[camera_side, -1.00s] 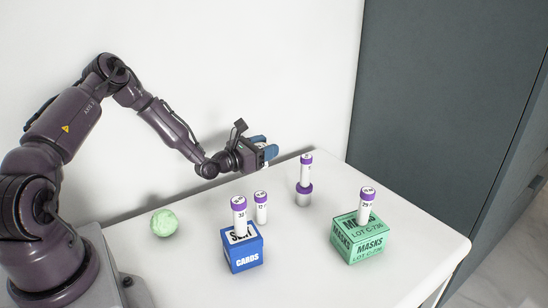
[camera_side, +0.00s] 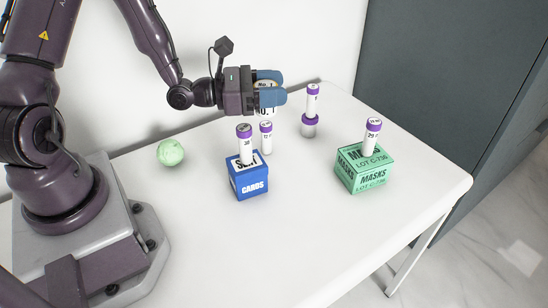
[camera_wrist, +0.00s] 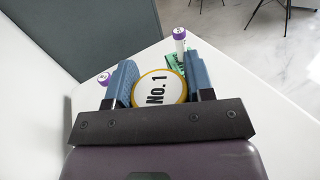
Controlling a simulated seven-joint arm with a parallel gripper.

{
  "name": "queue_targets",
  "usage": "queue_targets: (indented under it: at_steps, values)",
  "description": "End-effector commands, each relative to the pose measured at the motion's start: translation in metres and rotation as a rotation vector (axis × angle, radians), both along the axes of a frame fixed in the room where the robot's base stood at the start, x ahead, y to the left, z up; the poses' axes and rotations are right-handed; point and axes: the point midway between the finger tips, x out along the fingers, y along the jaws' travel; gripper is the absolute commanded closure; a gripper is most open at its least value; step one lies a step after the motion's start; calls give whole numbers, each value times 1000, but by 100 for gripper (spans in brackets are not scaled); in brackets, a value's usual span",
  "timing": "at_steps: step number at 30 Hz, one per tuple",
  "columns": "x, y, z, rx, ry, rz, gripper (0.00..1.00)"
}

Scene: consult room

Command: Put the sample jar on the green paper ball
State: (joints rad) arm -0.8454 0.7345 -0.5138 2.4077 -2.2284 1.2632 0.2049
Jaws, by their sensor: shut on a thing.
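The sample jar (camera_side: 266,112), a white cylinder marked No. 1, is between the blue fingers of my gripper (camera_side: 276,90), which is shut on it. In the wrist view its round white top (camera_wrist: 158,88) with a yellow rim sits between the two fingers (camera_wrist: 160,85). The jar is held in the air, above and behind the blue box in the side view, partly hidden by the fingers. The green paper ball (camera_side: 171,153) lies on the table to the left of and below my gripper, with nothing on it. It is not in the wrist view.
The front table surface (camera_side: 310,225) is clear.

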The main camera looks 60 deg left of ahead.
Motion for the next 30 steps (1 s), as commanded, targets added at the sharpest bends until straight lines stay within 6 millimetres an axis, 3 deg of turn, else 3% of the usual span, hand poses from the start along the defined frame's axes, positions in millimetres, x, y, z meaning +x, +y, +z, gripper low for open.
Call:
queue_targets:
  at_steps: [8,14,24,30]
  values:
    - [6,-19,6,10,-17,42,75]
    - [3,-70,4,0,-1,0,75]
    - [-24,-140,-9,-3,2,-359,75]
    - [-43,-166,-17,-3,1,-533,75]
